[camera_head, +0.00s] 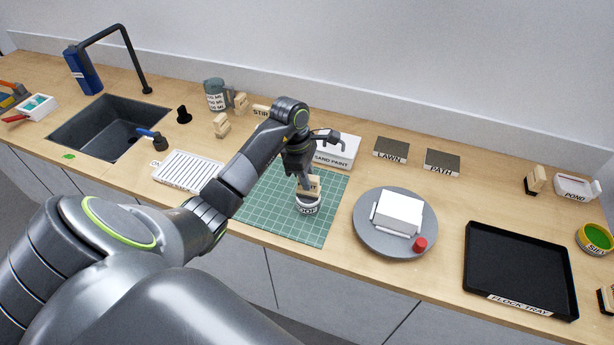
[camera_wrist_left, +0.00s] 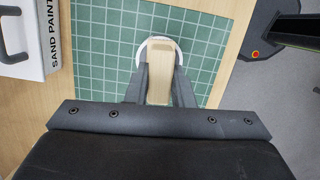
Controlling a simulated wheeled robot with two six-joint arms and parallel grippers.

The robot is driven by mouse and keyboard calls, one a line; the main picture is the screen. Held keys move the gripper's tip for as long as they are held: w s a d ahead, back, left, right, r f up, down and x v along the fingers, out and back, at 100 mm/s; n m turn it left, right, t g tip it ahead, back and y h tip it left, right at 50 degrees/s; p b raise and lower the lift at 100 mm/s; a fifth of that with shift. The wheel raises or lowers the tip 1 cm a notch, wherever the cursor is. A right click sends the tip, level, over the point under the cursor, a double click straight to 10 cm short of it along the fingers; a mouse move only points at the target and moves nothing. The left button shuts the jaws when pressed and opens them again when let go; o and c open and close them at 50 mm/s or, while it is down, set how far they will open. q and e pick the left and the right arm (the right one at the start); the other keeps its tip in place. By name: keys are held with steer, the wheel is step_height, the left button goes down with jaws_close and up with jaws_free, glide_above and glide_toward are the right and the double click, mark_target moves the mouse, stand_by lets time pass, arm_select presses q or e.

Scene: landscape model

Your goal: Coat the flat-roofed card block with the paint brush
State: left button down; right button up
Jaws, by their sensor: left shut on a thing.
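My left gripper (camera_head: 304,178) is shut on the wooden handle of the paint brush (camera_wrist_left: 160,72). It is over a small white pot marked ROOF (camera_head: 307,205) on the green cutting mat (camera_head: 270,212). In the left wrist view the rim of the white pot (camera_wrist_left: 141,50) shows around the far end of the handle. The bristles are hidden, so I cannot tell how deep the brush is in the pot. The white flat-roofed card block (camera_head: 398,212) sits on a round grey turntable (camera_head: 372,236) to the right of the mat. My right gripper is in neither view.
A red knob or cap (camera_head: 420,244) is at the turntable's front right. A white SAND PAINT box (camera_head: 338,152) stands behind the mat. A black flock tray (camera_head: 518,262) lies to the right. A sink (camera_head: 100,128) is at the left. Bare counter lies between turntable and tray.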

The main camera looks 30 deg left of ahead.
arm_select(q)
steer(key=shift+s+f, duration=0.1)
stand_by(1.2)
steer(key=shift+r+p, duration=0.3)
steer(key=shift+r, duration=0.8)
steer(key=shift+r+p, duration=0.95)
steer(key=shift+r, duration=1.55)
